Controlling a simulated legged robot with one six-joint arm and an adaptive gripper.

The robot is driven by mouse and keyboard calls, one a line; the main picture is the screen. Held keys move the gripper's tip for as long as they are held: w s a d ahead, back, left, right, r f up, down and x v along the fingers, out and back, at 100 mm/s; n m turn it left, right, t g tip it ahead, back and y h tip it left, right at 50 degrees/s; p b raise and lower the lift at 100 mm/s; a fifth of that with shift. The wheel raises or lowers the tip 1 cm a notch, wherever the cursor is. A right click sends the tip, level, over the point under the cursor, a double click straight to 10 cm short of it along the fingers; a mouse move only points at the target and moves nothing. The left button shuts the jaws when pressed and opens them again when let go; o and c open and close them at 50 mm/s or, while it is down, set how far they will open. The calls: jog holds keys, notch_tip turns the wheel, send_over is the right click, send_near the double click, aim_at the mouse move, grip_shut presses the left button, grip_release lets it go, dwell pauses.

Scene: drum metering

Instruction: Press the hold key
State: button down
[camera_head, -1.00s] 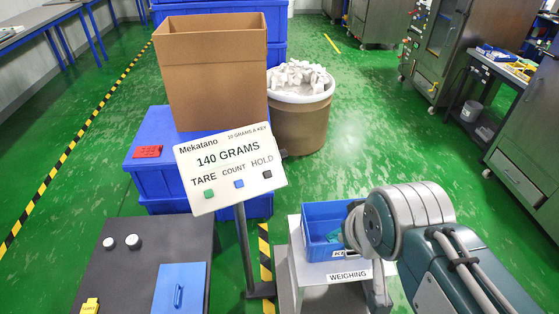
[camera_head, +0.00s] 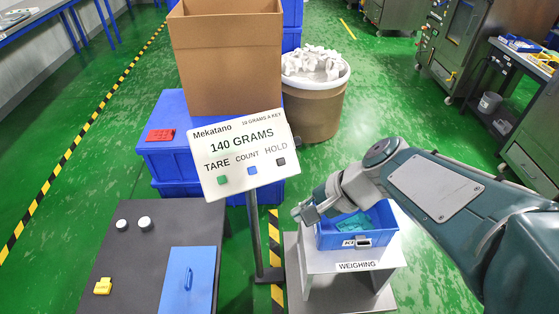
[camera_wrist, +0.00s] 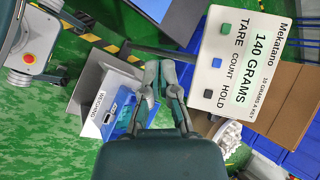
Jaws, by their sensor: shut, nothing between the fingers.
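The white sign panel (camera_head: 239,165) reads "140 GRAMS" and stands tilted on a grey post. It carries a green key under TARE, a blue key under COUNT and the black hold key (camera_head: 282,161) under HOLD at its right. In the wrist view the hold key (camera_wrist: 208,93) is the lowest of the three. My gripper (camera_head: 303,213) is shut and empty, below and to the right of the panel, apart from it, over the left edge of the blue bin. In the wrist view my gripper (camera_wrist: 150,97) points up, left of the hold key.
A blue bin (camera_head: 338,240) with teal pieces sits on the weighing stand (camera_head: 384,283). A cardboard box (camera_head: 227,65) and a drum (camera_head: 318,115) of white pieces stand behind the panel. A dark table (camera_head: 135,255) is at the left.

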aim_at(286, 163)
jog(key=w+f+m+t+y, duration=0.2)
jog(key=w+m+t+y, duration=0.1)
jog(key=w+m, duration=0.5)
jog(key=w+d+f+m+t+y, duration=0.1)
jog(key=w+m+t, duration=0.3)
jog(key=w+m, duration=0.5)
jog(key=shift+d+f+m+y, duration=0.15)
jog(key=shift+f+m+y, duration=0.25)
jog(key=shift+y, duration=0.5)
jog(key=shift+f, duration=0.1)
jog(key=shift+w+a+f, duration=0.4)
jog(key=shift+w+f, duration=0.55)
jog(key=shift+f, duration=0.1)
jog(key=shift+w+a+f, duration=0.35)
jog(key=shift+w+f, duration=0.65)
jog(key=shift+w+a+f, duration=0.4)
jog(key=shift+w+f, duration=0.55)
jog(key=shift+f, duration=0.1)
jog(key=shift+w+f, duration=0.2)
jog(key=shift+w, duration=0.05)
